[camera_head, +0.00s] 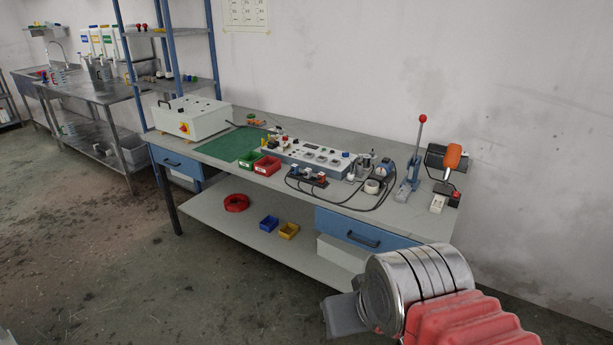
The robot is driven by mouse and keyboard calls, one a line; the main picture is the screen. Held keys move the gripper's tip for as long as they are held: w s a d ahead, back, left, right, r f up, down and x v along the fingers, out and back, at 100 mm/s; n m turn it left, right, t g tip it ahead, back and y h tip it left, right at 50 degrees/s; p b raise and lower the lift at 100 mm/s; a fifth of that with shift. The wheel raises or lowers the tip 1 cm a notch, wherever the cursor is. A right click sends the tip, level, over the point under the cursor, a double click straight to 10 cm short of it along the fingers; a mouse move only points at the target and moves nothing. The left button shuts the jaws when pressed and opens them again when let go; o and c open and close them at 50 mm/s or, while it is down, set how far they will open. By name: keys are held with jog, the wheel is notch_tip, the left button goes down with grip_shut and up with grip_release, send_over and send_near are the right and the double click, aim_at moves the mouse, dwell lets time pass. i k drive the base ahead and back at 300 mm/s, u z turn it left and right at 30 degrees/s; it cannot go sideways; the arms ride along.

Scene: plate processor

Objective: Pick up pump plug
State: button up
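A dark power strip (307,178) lies near the front edge of the workbench, with small plugs in or on it, one white and one reddish. Dark cables run from it to the right across the bench top. A small blue and grey device (382,168), possibly the pump, stands right of the strip. I cannot tell which plug is the pump's. My arm reaches in at the lower right, in front of and well below the bench top, far from the strip. A grey part at its end (345,314) may belong to my gripper; no fingers can be made out.
The workbench (350,207) holds a control panel (305,154), red and green bins (266,166), a white box (191,118), a lever press (412,165) and an orange-handled tool (453,157). Its lower shelf (205,207) holds a red coil and small bins. Floor in front is open.

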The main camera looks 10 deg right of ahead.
aim_at(308, 171)
jog(key=u, duration=0.4)
jog(key=i, duration=2.95)
jog(key=z, duration=0.3)
